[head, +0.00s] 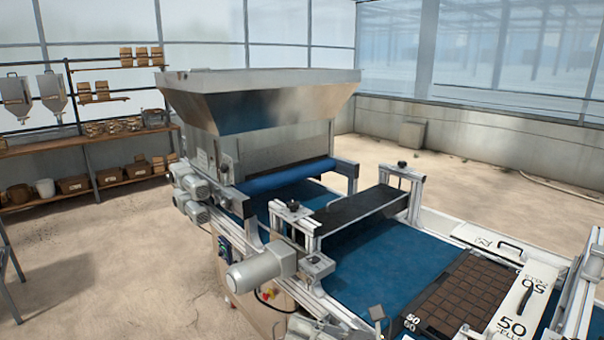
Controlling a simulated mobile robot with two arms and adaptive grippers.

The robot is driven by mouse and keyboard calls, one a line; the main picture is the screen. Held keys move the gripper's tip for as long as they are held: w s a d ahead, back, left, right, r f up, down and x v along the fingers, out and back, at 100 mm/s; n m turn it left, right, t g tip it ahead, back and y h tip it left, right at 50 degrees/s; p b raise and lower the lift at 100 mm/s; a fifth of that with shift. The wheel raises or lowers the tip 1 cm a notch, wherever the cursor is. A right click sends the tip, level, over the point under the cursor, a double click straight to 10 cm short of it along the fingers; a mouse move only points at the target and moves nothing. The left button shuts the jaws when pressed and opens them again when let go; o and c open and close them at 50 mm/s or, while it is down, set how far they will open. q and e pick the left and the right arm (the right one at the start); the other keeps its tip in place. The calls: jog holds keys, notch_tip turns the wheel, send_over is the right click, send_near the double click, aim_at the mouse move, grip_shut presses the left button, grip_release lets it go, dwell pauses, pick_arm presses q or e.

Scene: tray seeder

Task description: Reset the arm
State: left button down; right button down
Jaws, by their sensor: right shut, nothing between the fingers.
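My right gripper (467,331) shows only in small part at the bottom edge of the head view, over the near end of the seed tray. Its fingers are shut with nothing between them. Most of it and its arm lie below the picture. My left gripper is not in view. The dark brown celled tray (462,287) lies on the blue belt (372,270) of the seeder. White panels marked 50 (519,301) are beside it.
The seeder's large metal hopper (262,105) stands behind the belt. A black bridge (362,208) spans the belt, and a grey motor (258,268) sticks out to the left. Shelves (90,143) with pots stand at far left. The floor (110,265) at left is open.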

jog(key=w+d+r+m+t+h, duration=0.15)
jog(key=d+m+t+h, duration=0.4)
jog(key=m, duration=0.55)
jog(key=w+d+m+t+h, duration=0.2)
jog(key=d+m+t+h, duration=0.35)
jog(key=m, duration=0.55)
jog(key=s+d+f+m+g+h, duration=0.3)
jog(key=s+d+f+m+h, duration=0.15)
jog(key=f+m, duration=0.3)
jog(key=s+d+f+m+g+h, duration=0.3)
jog(key=d+f+m, duration=0.2)
jog(key=f+m, duration=0.25)
jog(key=s+f+m+g+y, duration=0.1)
jog(key=s+f+m+g, duration=0.3)
jog(key=s, duration=0.6)
jog(key=s+f+m+g, duration=0.2)
jog(key=s+f+g, duration=0.4)
jog(key=s, duration=0.4)
notch_tip(320, 180, down, 30)
jog(key=s+b, duration=0.1)
jog(key=b, duration=0.1)
jog(key=s+d+f+g+b, duration=0.1)
jog(key=s+d+f+b, duration=0.1)
jog(key=s+f, duration=1.5)
jog(key=shift+d+n+g, duration=0.4)
jog(key=shift+d, duration=0.1)
